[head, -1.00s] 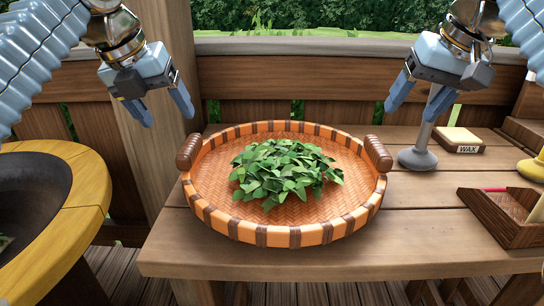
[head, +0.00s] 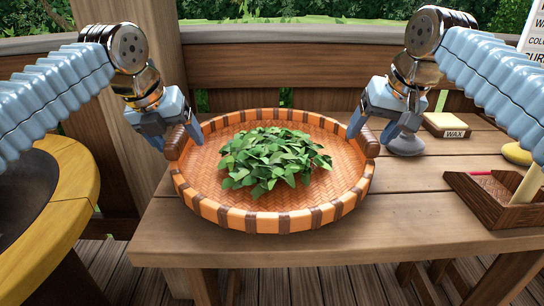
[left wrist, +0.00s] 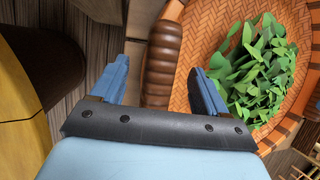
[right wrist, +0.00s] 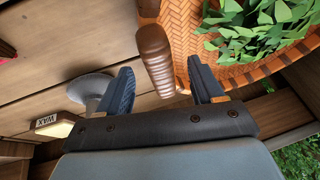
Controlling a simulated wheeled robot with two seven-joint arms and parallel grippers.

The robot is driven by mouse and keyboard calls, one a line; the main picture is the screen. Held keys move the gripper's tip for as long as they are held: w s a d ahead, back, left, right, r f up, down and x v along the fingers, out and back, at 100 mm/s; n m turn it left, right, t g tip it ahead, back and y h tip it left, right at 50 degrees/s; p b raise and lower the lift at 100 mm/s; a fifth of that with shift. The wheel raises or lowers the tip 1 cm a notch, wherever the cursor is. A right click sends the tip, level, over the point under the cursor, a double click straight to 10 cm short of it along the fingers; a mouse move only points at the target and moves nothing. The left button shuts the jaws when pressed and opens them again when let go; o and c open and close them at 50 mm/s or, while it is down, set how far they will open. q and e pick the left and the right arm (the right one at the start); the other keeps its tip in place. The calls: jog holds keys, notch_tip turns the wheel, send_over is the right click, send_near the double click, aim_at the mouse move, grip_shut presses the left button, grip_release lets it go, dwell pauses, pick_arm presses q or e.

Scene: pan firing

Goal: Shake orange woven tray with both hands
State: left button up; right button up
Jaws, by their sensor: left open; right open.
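The round orange woven tray (head: 205,188) with brown bands sits on the wooden table, a pile of green leaves (head: 272,158) in its middle. It has a brown ribbed handle on the left (head: 176,142) and one on the right (head: 368,141). My left gripper (head: 178,140) is open at the left handle; in the left wrist view that handle (left wrist: 161,65) lies between the spread fingers. My right gripper (head: 370,128) is open at the right handle; in the right wrist view that handle (right wrist: 156,60) reaches between its fingers.
A dark pan with a yellow wooden rim (head: 75,180) stands at the left. A yellow block labelled WAX (head: 447,124), a grey round-based stand (head: 404,145) and a brown wooden box (head: 490,205) are on the right. The table front (head: 300,245) is clear.

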pick_arm(q)
jog(key=shift+x, duration=1.5)
pick_arm(e)
jog(key=shift+x, duration=1.5)
pick_arm(q)
jog(key=c, duration=1.3)
pick_arm(e)
grip_shut()
